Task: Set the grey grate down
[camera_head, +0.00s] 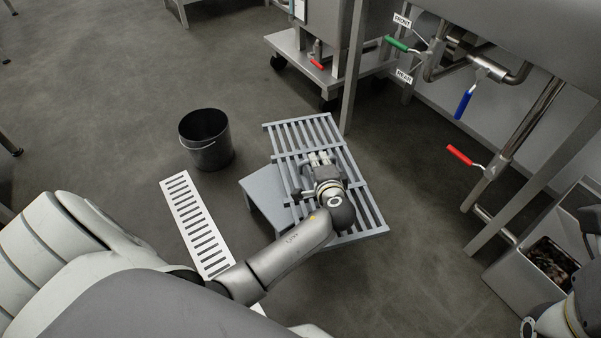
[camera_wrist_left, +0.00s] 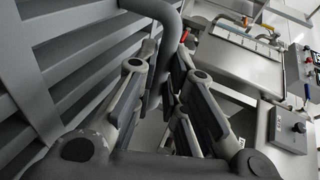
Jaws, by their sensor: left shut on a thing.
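The grey grate (camera_head: 350,186), a slatted panel with crossbars, shows in the middle of the head view. It also fills the left of the left wrist view (camera_wrist_left: 75,60), tilted in that picture. My left gripper (camera_head: 318,160) is over the grate, shut on its bent tube handle (camera_wrist_left: 165,55), which runs between the fingers in the wrist view. The gripper and wrist hide part of the grate. I cannot tell whether the grate touches anything under it. My right gripper does not show clearly; only part of my right arm is at the lower right.
A grey low stand (camera_head: 267,196) is partly under the grate's left side. A black bucket (camera_head: 207,143) and a pale slotted floor drain (camera_head: 195,225) lie left. A wheeled trolley (camera_head: 335,72), valve pipes (camera_head: 487,66) and a steel bin (camera_head: 520,285) bound the right. Floor beyond the bucket is clear.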

